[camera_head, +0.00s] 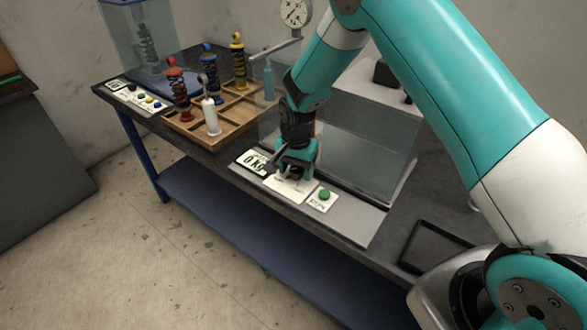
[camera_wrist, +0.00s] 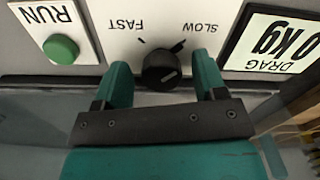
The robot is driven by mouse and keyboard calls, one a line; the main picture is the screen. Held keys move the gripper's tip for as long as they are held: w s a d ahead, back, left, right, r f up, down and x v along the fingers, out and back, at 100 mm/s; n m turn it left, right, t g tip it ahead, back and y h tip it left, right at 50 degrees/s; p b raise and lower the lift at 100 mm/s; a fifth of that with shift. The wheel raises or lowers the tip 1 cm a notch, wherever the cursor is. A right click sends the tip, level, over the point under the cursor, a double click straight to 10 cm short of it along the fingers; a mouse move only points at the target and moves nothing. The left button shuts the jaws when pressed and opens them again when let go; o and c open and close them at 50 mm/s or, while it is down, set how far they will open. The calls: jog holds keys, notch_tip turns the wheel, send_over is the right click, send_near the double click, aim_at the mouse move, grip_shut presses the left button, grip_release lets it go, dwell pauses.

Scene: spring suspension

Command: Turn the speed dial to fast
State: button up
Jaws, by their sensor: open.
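The speed dial (camera_wrist: 162,71) is a small black round knob on a white panel in the wrist view. The words FAST (camera_wrist: 125,25) and SLOW (camera_wrist: 199,27) are printed upside down on the panel, each with a black mark. A pale line shows on the knob, slanting towards the lower left and upper right; which end is the pointer I cannot tell. My gripper (camera_wrist: 163,79) is open, with one teal finger on each side of the knob and gaps between. In the head view my gripper (camera_head: 290,178) is over the panel and hides the dial.
A green RUN button (camera_wrist: 61,48) is beside the dial, also seen in the head view (camera_head: 324,194). A DRAG display (camera_wrist: 276,42) is on the other side. A glass tank (camera_head: 365,145) is behind the panel. A wooden tray (camera_head: 188,128) holds coloured springs.

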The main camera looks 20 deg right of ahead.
jog(key=shift+f, duration=0.4)
